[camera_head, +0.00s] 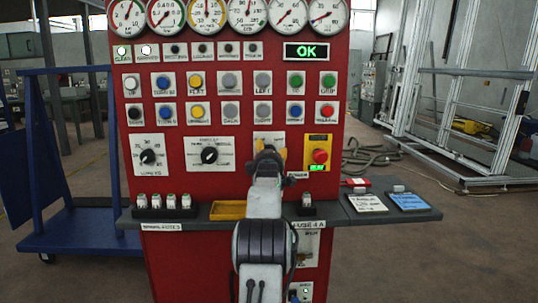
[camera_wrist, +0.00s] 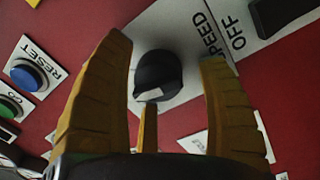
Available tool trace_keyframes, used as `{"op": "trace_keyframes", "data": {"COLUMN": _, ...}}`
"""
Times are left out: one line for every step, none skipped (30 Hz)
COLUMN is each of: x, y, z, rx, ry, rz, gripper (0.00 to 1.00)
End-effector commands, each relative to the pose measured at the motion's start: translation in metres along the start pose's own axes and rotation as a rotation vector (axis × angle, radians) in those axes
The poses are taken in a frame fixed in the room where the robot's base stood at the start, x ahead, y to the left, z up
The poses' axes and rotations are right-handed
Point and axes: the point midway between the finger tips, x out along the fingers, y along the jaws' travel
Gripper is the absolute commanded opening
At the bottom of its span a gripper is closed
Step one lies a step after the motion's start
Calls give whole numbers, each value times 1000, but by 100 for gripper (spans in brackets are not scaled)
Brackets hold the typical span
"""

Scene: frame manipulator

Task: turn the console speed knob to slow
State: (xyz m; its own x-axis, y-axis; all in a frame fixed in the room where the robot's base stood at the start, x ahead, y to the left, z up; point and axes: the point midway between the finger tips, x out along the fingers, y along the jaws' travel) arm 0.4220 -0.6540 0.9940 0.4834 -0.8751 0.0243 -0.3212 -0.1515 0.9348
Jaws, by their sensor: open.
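The speed knob (camera_wrist: 158,74) is black and round, on a white plate marked SPEED in the wrist view. A white mark shows at its lower edge; the scale around it is not readable. My gripper (camera_wrist: 163,58) is open, with one yellow finger left of the knob and one right. A third yellow finger shows just below it. A gap shows on both sides, and contact with the third finger cannot be told. In the head view my gripper (camera_head: 269,151) is in front of a white plate (camera_head: 268,136) on the red console and hides that plate's knob.
Two other black dials (camera_head: 148,156) (camera_head: 209,156) are to the left on the console, and a red button on yellow (camera_head: 320,156) is to the right. A grey shelf (camera_head: 190,222) below holds a yellow tray (camera_head: 229,210) and cards. A RESET button (camera_wrist: 26,73) is left in the wrist view.

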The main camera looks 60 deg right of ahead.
Motion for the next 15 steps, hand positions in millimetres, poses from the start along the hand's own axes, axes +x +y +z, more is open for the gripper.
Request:
{"op": "trace_keyframes", "data": {"x": 0, "y": 0, "z": 0, "rx": 0, "ry": 0, "rz": 0, "gripper": 68}}
{"op": "trace_keyframes", "data": {"x": 0, "y": 0, "z": 0, "rx": 0, "ry": 0, "rz": 0, "gripper": 68}}
{"op": "trace_keyframes", "data": {"x": -1, "y": 0, "z": 0, "rx": 0, "ry": 0, "rz": 0, "gripper": 68}}
{"op": "trace_keyframes", "data": {"x": -1, "y": 0, "z": 0, "rx": 0, "ry": 0, "rz": 0, "gripper": 68}}
{"op": "trace_keyframes", "data": {"x": -2, "y": 1, "z": 0, "rx": 0, "ry": 0, "rz": 0, "gripper": 68}}
{"op": "trace_keyframes", "data": {"x": -3, "y": 1, "z": 0, "rx": 0, "ry": 0, "rz": 0, "gripper": 68}}
{"op": "trace_keyframes", "data": {"x": -4, "y": 1, "z": 0, "rx": 0, "ry": 0, "rz": 1, "gripper": 68}}
{"op": "trace_keyframes", "data": {"x": -6, "y": 1, "z": 0, "rx": 0, "ry": 0, "rz": 1, "gripper": 68}}
{"op": "trace_keyframes", "data": {"x": -8, "y": 1, "z": 0, "rx": 0, "ry": 0, "rz": 0, "gripper": 68}}
{"op": "trace_keyframes", "data": {"x": -10, "y": 1, "z": 0, "rx": 0, "ry": 0, "rz": 0, "gripper": 68}}
{"op": "trace_keyframes", "data": {"x": -12, "y": 1, "z": 0, "rx": 0, "ry": 0, "rz": 0, "gripper": 68}}
{"op": "trace_keyframes", "data": {"x": -15, "y": 1, "z": 0, "rx": 0, "ry": 0, "rz": 0, "gripper": 68}}
{"op": "trace_keyframes", "data": {"x": -18, "y": 1, "z": 0, "rx": 0, "ry": 0, "rz": 0, "gripper": 68}}
{"op": "trace_keyframes", "data": {"x": -21, "y": 1, "z": 0, "rx": 0, "ry": 0, "rz": 0, "gripper": 68}}
{"op": "trace_keyframes", "data": {"x": -25, "y": 1, "z": 0, "rx": 0, "ry": 0, "rz": 0, "gripper": 68}}
